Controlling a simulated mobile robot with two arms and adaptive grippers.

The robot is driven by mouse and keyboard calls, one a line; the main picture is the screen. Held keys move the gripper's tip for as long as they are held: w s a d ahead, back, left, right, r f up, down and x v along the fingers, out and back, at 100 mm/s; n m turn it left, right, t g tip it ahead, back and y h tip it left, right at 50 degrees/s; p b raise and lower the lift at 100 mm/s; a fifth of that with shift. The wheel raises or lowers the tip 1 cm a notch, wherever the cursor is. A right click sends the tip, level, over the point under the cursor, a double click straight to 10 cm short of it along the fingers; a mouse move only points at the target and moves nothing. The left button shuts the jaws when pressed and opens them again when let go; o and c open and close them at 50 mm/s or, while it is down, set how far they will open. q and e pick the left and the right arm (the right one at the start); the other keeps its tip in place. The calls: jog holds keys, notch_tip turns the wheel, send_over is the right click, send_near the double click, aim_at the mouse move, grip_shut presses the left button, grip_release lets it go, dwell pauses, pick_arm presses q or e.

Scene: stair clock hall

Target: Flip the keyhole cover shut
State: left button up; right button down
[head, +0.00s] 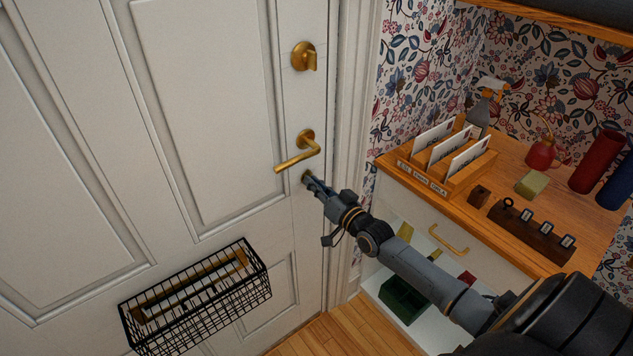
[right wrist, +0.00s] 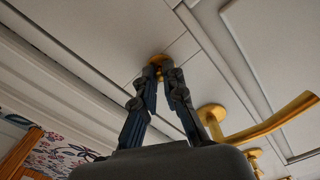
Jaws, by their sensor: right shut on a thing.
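The brass keyhole cover (head: 307,176) is on the white door below the lever handle (head: 299,150), mostly hidden behind my fingers in the head view. My right gripper (head: 312,184) reaches it from the lower right. In the right wrist view, the fingertips (right wrist: 160,73) close in on the brass cover (right wrist: 157,59), and the gripper is shut on it. I cannot tell how far the cover is swung. The brass handle also shows to the right in the wrist view (right wrist: 258,127). My left gripper is not in view.
A brass thumb-turn (head: 304,56) is above the handle. A black wire basket (head: 197,298) hangs low on the door.

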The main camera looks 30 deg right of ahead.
jog(key=c, duration=1.4)
grip_release()
jog(key=s, duration=1.2)
jog(key=shift+d+r, duration=0.1)
jog(key=shift+d, duration=0.3)
